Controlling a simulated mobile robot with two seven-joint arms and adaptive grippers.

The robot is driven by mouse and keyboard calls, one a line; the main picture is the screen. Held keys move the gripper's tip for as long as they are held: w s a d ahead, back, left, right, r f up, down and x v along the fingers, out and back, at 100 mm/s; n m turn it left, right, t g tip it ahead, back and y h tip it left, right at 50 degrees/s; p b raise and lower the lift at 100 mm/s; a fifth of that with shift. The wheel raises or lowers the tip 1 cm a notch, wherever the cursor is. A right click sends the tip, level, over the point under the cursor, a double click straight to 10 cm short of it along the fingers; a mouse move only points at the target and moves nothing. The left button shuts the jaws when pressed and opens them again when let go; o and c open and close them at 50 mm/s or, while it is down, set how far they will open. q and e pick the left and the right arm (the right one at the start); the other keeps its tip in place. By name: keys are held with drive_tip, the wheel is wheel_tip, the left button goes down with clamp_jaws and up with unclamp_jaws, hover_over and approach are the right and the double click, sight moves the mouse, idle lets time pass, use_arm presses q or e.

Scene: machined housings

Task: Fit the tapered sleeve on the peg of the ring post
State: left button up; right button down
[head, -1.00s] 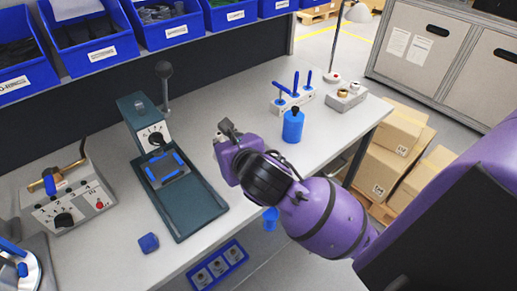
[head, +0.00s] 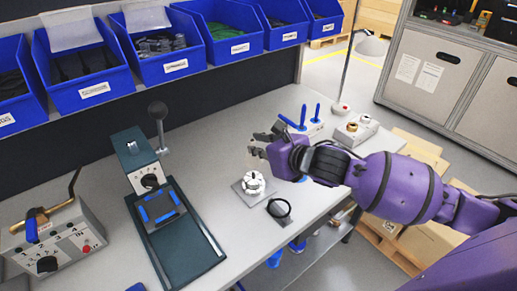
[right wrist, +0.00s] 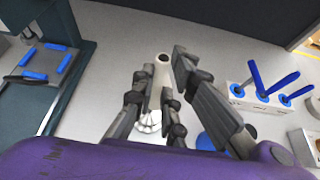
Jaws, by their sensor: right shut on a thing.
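My right gripper (head: 258,146) is over the right half of the bench. In the right wrist view it (right wrist: 165,85) is shut on a small pale tube with a dark open top, which I take as the tapered sleeve (right wrist: 162,66); it looks upright between the fingertips. Just below the gripper in the head view stands a white, notched round piece (head: 254,184) on a square grey plate, possibly the ring post. It also shows partly behind the fingers in the wrist view (right wrist: 149,124). I cannot make out its peg. My left gripper is not in view.
A black ring (head: 279,208) on a dark plate lies beside the white piece, near the front edge. A block with blue pegs (head: 312,128) and a grey block with brass-coloured parts (head: 355,131) stand right. A green press (head: 172,232) stands left. Blue bins line the back.

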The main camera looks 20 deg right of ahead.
sight(257, 161)
drive_tip(key=shift+f+b, duration=0.55)
drive_tip(key=shift+f, duration=1.45)
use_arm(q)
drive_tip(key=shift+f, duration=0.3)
use_arm(e)
drive_tip(key=shift+f, duration=0.1)
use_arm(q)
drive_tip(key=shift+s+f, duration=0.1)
use_arm(e)
drive_tip(key=shift+f, duration=0.1)
use_arm(q)
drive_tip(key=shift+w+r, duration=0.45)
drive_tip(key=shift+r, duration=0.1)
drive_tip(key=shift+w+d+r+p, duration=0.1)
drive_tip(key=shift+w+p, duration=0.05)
drive_tip(key=shift+p, duration=0.2)
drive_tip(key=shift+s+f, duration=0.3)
use_arm(e)
drive_tip(key=shift+f, duration=0.3)
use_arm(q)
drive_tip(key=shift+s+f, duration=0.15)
use_arm(e)
drive_tip(key=shift+f, duration=0.65)
